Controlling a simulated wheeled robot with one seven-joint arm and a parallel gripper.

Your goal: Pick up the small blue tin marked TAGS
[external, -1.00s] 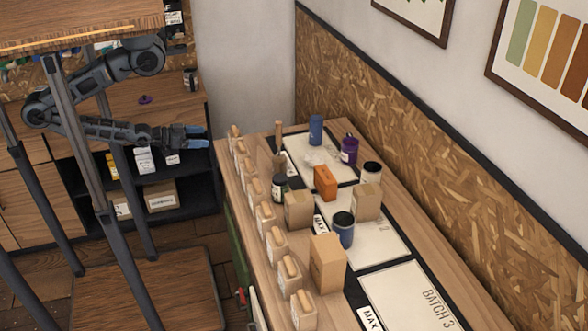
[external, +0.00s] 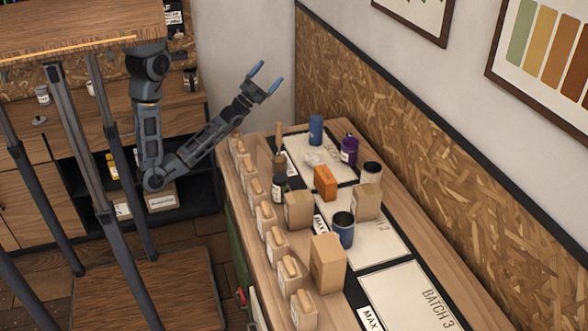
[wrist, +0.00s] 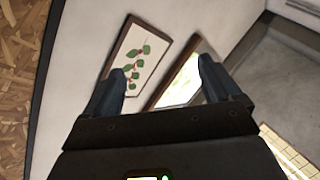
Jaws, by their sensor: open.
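Two blue containers stand on the long wooden counter in the external view. One is a plain blue cylinder (external: 316,130) at the far end; the other is a blue tin with a dark, open-looking top (external: 343,231) near the middle. I cannot read TAGS on either. My gripper (external: 271,74) is open and empty, raised above the far end of the counter, apart from both and pointing up toward the wall. In the wrist view my gripper (wrist: 165,70) has its blue fingers spread with nothing between them; no tin shows there.
Cardboard boxes (external: 327,265), an orange block (external: 325,183), a purple container (external: 349,150) and a dark bottle (external: 279,188) crowd the counter (external: 345,287). Several wood-topped boxes line its left edge. A chipboard wall (external: 400,140) runs along the right. The BATCH 3 mat (external: 405,295) is bare.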

